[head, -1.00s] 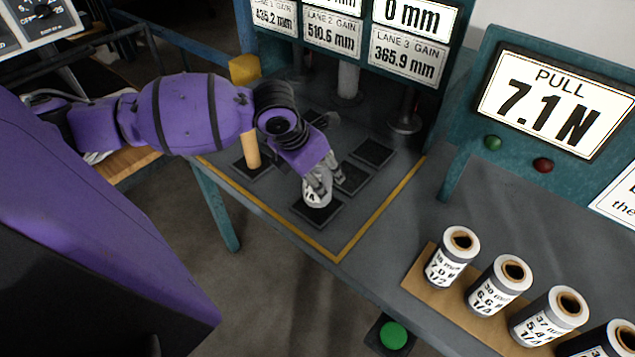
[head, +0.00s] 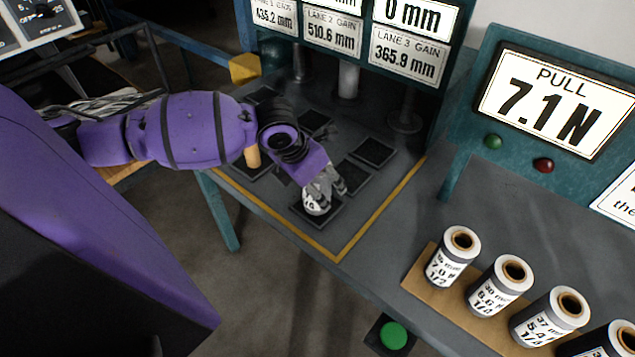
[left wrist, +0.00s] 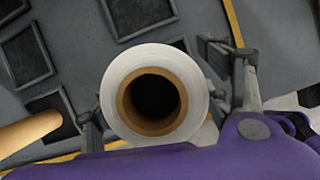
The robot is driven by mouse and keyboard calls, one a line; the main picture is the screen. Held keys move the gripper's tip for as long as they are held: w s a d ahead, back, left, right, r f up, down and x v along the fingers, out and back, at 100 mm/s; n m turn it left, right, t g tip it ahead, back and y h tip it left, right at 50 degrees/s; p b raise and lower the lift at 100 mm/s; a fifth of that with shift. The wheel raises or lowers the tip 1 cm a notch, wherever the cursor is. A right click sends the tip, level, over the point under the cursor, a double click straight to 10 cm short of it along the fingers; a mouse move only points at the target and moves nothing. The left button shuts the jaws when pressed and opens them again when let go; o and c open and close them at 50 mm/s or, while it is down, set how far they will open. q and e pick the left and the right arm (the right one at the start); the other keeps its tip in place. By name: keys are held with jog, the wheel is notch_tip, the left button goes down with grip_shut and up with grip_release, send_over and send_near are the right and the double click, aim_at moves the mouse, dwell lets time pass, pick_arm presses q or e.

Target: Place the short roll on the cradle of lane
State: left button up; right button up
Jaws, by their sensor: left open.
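The short roll (head: 314,207), white with a brown core, is at the front dark square pad (head: 335,214) on the grey table. My left gripper (head: 327,192) is open around it, its fingers partly hiding it. In the left wrist view the roll (left wrist: 113,88) is seen end-on with its dark hollow core, a finger on either side. I cannot tell whether the fingers touch it. Whether the roll rests fully on the pad is hidden. My right gripper is not in view.
Several other dark pads (head: 372,152) lie behind, under the lane gain displays (head: 410,66). A tan cylinder (head: 252,157) stands left of the gripper, partly behind my arm. Several white rolls (head: 492,286) stand on a brown board at right. A yellow line (head: 380,210) borders the pads.

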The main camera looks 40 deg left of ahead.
pick_arm(q)
jog(key=p+v, duration=0.1)
jog(key=v, duration=1.1)
jog(key=shift+p, duration=0.3)
